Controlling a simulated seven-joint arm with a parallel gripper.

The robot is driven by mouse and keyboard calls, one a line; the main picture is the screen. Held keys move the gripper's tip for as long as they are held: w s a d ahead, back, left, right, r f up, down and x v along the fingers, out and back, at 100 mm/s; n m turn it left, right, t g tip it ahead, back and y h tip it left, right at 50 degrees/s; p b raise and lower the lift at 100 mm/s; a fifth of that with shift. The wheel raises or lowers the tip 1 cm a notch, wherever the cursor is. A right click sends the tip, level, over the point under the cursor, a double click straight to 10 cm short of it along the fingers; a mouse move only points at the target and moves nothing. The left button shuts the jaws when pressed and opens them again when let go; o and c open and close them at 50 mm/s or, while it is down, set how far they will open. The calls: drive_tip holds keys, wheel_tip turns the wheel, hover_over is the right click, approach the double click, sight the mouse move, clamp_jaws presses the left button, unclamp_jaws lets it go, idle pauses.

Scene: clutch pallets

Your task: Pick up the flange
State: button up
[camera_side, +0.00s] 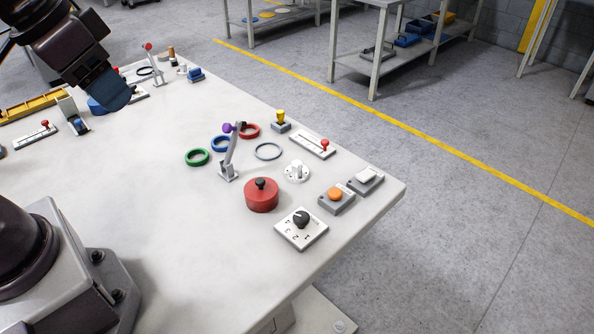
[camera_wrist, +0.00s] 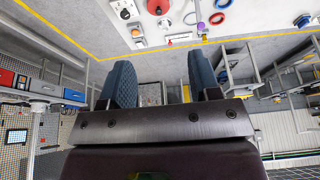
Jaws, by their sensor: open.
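The flange (camera_side: 296,171), a small white disc with a raised hub, lies on the white table near its right end, between a grey ring and an orange button box. In the wrist view the flange (camera_wrist: 163,22) is small and near the top edge. My gripper (camera_side: 112,98) is at the upper left of the side view, over the far left part of the table and well away from the flange. In the wrist view my gripper (camera_wrist: 160,64) has its two blue fingers wide apart with nothing between them.
Close to the flange are a red lidded pot (camera_side: 262,196), a dial box (camera_side: 301,229), an orange button box (camera_side: 336,199), a red-knobbed slider (camera_side: 313,144) and a grey ring (camera_side: 267,152). A tilted purple-topped lever (camera_side: 231,150) stands left of it. The table's left middle is mostly clear.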

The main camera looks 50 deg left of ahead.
drive_tip(key=w+f+g, duration=0.2)
drive_tip(key=w+f, duration=0.1)
drive_tip(key=w, duration=0.4)
drive_tip(key=m+g, duration=0.2)
drive_tip(key=m, duration=1.3)
approach(297, 163)
wheel_tip(297, 163, down, 4)
drive_tip(key=shift+s+f, duration=0.15)
drive_tip(key=shift+w+f, duration=0.15)
drive_tip(key=shift+f, duration=1.3)
drive_tip(key=shift+w+f, duration=0.1)
drive_tip(key=shift+f, duration=1.35)
clamp_jaws()
